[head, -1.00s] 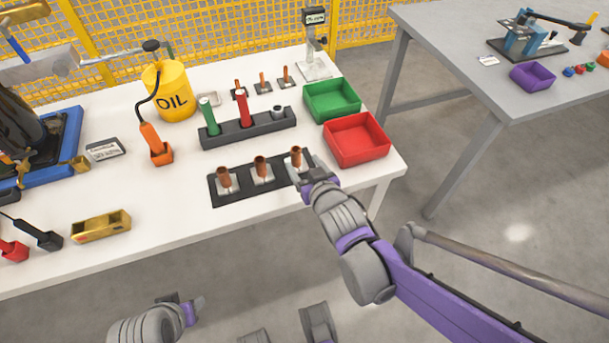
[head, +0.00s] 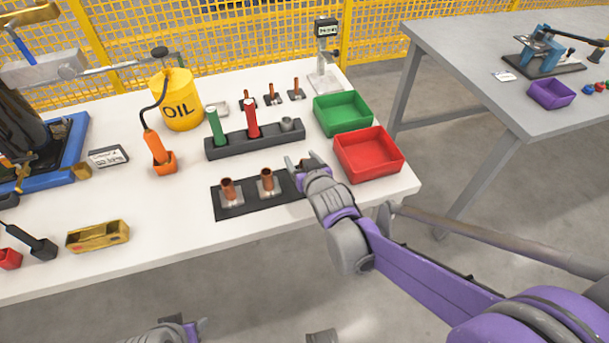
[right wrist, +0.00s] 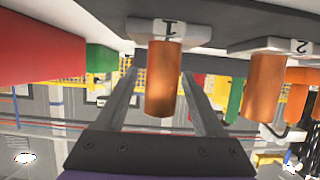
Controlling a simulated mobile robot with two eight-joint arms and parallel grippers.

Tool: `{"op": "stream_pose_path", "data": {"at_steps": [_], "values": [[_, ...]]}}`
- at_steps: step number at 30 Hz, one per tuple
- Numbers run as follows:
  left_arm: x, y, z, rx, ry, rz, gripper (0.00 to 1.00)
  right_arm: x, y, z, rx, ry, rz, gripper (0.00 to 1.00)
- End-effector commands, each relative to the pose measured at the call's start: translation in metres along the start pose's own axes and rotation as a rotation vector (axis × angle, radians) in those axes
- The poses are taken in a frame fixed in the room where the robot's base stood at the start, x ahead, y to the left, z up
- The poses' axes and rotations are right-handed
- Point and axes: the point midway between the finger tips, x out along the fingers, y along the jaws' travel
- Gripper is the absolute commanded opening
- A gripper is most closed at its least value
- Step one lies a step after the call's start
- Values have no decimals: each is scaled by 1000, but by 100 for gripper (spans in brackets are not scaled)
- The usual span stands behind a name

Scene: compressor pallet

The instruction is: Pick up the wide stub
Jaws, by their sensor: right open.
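Two copper stubs, the left one (head: 228,188) and the middle one (head: 267,180), stand upright on pale square bases on a black mat (head: 250,208) at the table's front. My right gripper (head: 306,163) is at the mat's right end and hides the third stub in the head view. In the right wrist view, the copper stub at label 1 (right wrist: 163,85) stands between the open fingers, with no clear contact. The stub at label 2 (right wrist: 265,85) is to its right, outside them. I cannot tell which stub is the wide one. My left gripper (head: 190,328) is low at the bottom edge.
A red bin (head: 369,168) stands close right of my right gripper, with a green bin (head: 342,127) behind it. A dark rack (head: 270,141) with green and red handles is behind the mat. Thinner copper stubs (head: 271,92) stand further back.

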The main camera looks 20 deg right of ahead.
Motion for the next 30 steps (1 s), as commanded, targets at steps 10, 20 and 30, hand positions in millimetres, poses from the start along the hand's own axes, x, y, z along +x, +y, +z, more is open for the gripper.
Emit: {"op": "stream_pose_path", "data": {"at_steps": [10, 20, 30], "values": [[0, 0, 0, 0, 0, 0, 50, -1, 0, 0, 0, 0, 0, 30], [0, 0, 0, 0, 0, 0, 50, -1, 0, 0, 0, 0, 0, 0], [-5, 0, -1, 0, 2, 0, 50, -4, 0, -8, 0, 1, 0, 0]]}}
